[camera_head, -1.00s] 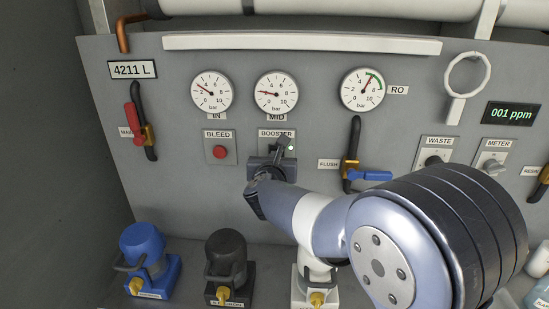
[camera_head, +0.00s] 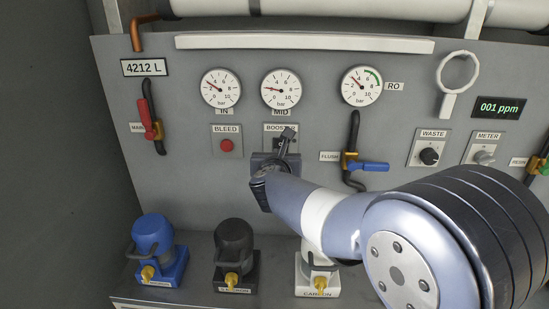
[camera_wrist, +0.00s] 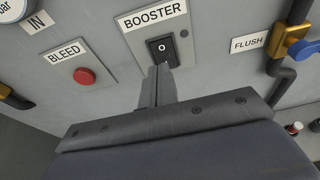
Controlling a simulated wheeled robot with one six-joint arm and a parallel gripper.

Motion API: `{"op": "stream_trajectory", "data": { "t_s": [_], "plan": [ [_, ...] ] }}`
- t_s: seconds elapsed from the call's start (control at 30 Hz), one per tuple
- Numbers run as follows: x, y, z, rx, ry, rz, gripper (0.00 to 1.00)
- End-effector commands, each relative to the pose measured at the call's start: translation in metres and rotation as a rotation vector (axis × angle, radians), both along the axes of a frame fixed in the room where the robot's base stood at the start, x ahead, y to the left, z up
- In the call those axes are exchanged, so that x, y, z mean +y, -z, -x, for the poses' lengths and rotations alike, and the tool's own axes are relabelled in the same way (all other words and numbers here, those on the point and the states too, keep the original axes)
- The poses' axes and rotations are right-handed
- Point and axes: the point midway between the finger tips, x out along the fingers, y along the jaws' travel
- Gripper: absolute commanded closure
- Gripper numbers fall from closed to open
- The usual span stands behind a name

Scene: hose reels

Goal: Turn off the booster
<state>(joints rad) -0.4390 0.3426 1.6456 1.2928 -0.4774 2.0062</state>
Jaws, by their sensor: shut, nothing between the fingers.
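The booster switch is a black rocker (camera_wrist: 161,48) with a white O on its upper half, under the BOOSTER label (camera_wrist: 152,16) in the wrist view. The small lamp (camera_wrist: 183,32) beside it looks dark. My gripper (camera_wrist: 160,72) is shut and empty, its fingertips at the rocker's lower edge; I cannot tell whether they touch. In the head view my gripper (camera_head: 289,134) covers most of the booster plate (camera_head: 278,128). The RO gauge (camera_head: 361,86) has its needle toward the upper left, outside the green band.
The red BLEED button (camera_head: 227,145) is left of the booster. The FLUSH valve's blue handle (camera_head: 372,166) is to the right, with WASTE (camera_head: 429,156) and METER (camera_head: 484,157) knobs beyond. Filter housings, blue (camera_head: 153,236) and black (camera_head: 234,240), stand below.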

Motion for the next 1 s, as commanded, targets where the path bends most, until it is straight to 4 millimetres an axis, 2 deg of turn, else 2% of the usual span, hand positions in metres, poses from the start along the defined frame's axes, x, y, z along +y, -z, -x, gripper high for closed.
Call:
{"op": "stream_trajectory", "data": {
  "t_s": [0.5,0.7,1.0],
  "plan": [
    [0.002,-0.031,0.068,0.001,-0.001,-0.001,1.0],
    [0.003,-0.034,0.078,0.003,0.001,0.0,1.0],
    [0.002,-0.034,0.078,0.003,0.001,0.001,1.0]
  ]
}}
